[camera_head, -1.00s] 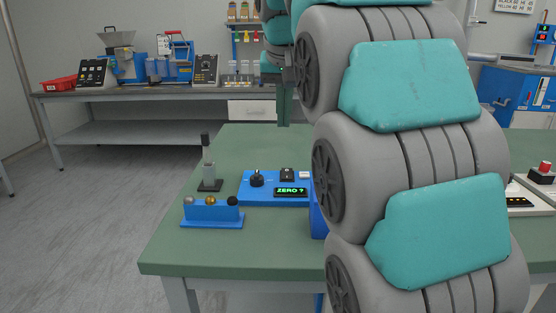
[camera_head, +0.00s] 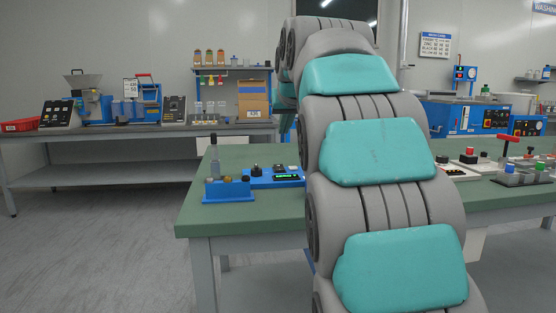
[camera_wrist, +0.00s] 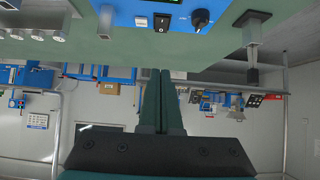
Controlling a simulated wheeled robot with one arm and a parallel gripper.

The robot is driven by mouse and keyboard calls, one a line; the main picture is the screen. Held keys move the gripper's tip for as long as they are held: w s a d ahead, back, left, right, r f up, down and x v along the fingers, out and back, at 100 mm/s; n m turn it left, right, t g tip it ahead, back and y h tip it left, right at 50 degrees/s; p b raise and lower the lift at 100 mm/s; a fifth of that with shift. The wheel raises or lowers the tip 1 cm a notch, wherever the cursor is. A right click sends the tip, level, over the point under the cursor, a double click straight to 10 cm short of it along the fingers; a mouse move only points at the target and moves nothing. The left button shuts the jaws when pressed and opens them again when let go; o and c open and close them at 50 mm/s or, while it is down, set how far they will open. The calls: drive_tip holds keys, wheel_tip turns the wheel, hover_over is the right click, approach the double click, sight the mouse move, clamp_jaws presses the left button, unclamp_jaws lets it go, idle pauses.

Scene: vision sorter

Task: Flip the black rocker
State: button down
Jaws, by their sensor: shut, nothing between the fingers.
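The black rocker (camera_wrist: 162,22) is a small black switch with a white mark, set in the blue panel (camera_wrist: 178,17) on the green table. In the wrist view it is at the top, between a black knob (camera_wrist: 200,18) and a small white switch (camera_wrist: 141,21). The head view shows the rocker (camera_head: 279,168) small, just left of my arm; its tilt is unclear. My gripper (camera_wrist: 161,74) is shut and empty, with its fingertips apart from the rocker and below it in the wrist picture. In the head view my arm largely hides the gripper.
A blue block (camera_head: 228,191) with several balls and an upright post (camera_head: 214,160) stand left of the panel. Other devices, including a red-handled one (camera_head: 508,150), are at the right. My arm hides the table's middle. A bench (camera_head: 100,135) stands behind.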

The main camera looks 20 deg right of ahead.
hover_over(278, 166)
drive_tip(key=s, duration=0.2)
drive_tip(key=f, duration=0.7)
drive_tip(key=shift+a+f, duration=0.15)
drive_tip(key=shift+a, duration=0.05)
drive_tip(key=shift+w+f+b, duration=0.15)
drive_tip(key=shift+f+b, duration=0.2)
drive_tip(key=shift+f, duration=1.05)
drive_tip(key=shift+w+p, duration=0.1)
drive_tip(key=shift+p, duration=0.6)
drive_tip(key=shift+f+g, duration=0.25)
drive_tip(key=shift+g, duration=0.05)
drive_tip(key=shift+w+r, duration=0.1)
drive_tip(key=shift+w, duration=0.05)
drive_tip(key=shift+w+d+r+p, duration=0.15)
drive_tip(key=shift+w+d+p, duration=0.05)
drive_tip(key=shift+w+p, duration=0.35)
drive_tip(key=shift+r, duration=0.1)
